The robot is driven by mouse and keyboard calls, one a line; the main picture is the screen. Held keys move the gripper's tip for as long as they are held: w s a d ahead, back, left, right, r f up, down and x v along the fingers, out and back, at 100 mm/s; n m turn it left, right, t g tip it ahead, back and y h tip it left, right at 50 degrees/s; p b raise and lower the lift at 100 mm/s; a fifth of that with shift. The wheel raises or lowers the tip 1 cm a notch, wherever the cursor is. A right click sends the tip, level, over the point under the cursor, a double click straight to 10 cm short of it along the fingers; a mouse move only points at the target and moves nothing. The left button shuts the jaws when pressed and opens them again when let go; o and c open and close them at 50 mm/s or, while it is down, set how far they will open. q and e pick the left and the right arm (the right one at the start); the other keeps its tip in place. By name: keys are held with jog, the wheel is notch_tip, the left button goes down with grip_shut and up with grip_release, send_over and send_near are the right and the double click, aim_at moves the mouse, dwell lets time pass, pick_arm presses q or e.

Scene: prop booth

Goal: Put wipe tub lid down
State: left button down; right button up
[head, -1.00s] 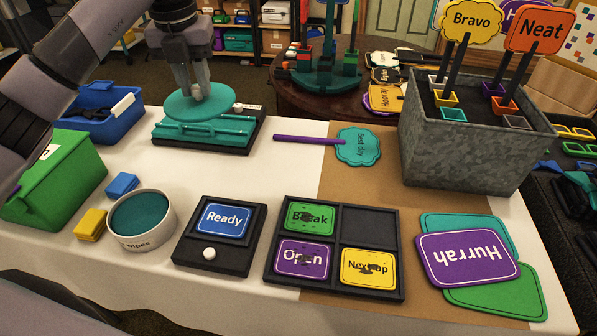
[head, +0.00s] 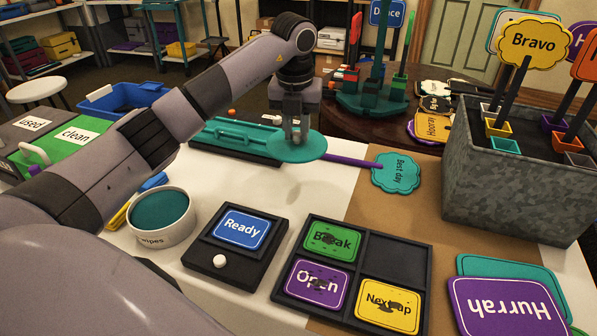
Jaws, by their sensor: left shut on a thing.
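My left gripper (head: 295,132) is shut on the round teal wipe tub lid (head: 312,149) and holds it flat from above. A shadow on the white cloth below suggests the lid is in the air. In the picture, it covers the near end of a purple stick. The wipe tub (head: 151,240) is white, marked "wipes", and stands lidless at the left front with teal contents showing. My right gripper is not in view.
A teal and black tool (head: 233,137) lies behind-left of the lid. The "Best day" paddle (head: 397,174) lies right of it. The "Ready" board (head: 241,230) and a four-part sign tray (head: 347,277) lie in front. White cloth between them (head: 310,190) is clear.

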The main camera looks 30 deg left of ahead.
pick_arm(q)
notch_tip(320, 180, down, 10)
jog(key=shift+f+b, duration=0.2)
jog(key=shift+b, duration=0.2)
jog(key=shift+f, duration=0.2)
jog(key=c, duration=0.9)
grip_release()
jog(key=shift+c, duration=0.2)
jog(key=shift+r, duration=0.15)
jog(key=r, duration=0.4)
jog(key=s+r, duration=0.1)
jog(key=r, duration=0.3)
jog(key=r+p, duration=0.1)
jog(key=r, duration=0.3)
jog(key=shift+s+d, duration=0.15)
jog(key=shift+d, duration=0.2)
